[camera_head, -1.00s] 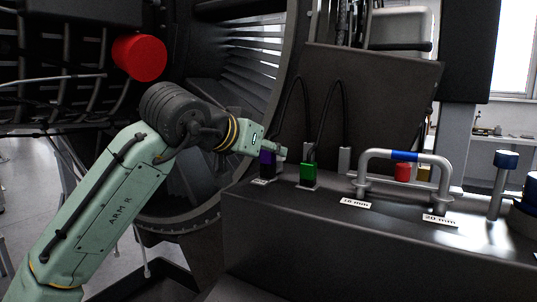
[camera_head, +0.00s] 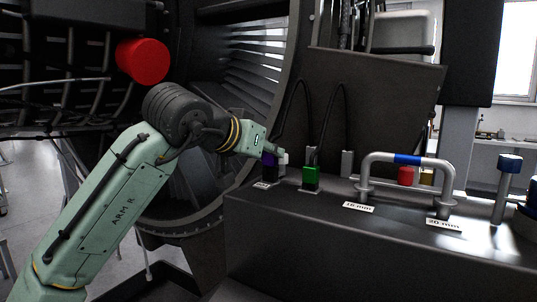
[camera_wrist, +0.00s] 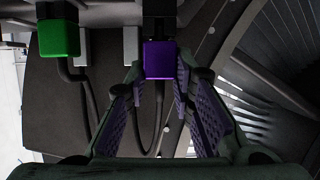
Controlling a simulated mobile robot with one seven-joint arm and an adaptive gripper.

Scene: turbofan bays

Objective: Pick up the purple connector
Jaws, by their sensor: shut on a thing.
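The purple connector (camera_head: 269,159) stands upright at the left end of the dark bench top, by a small white label. My gripper (camera_head: 276,151) reaches it from the left, its fingers partly hiding it. In the wrist view, the purple connector (camera_wrist: 160,60) lies between the two fingertips of my gripper (camera_wrist: 160,75), which are shut on it. Its cable hangs down between the fingers in that view. In the head view it shows no clear gap from the bench; the fingers hide part of it.
A green connector (camera_head: 311,177) with a black cable stands close to the right. Grey blocks (camera_head: 347,163) stand behind. A grey handle with a blue band (camera_head: 407,159) is farther right. The turbofan casing (camera_head: 290,100) is close behind my gripper.

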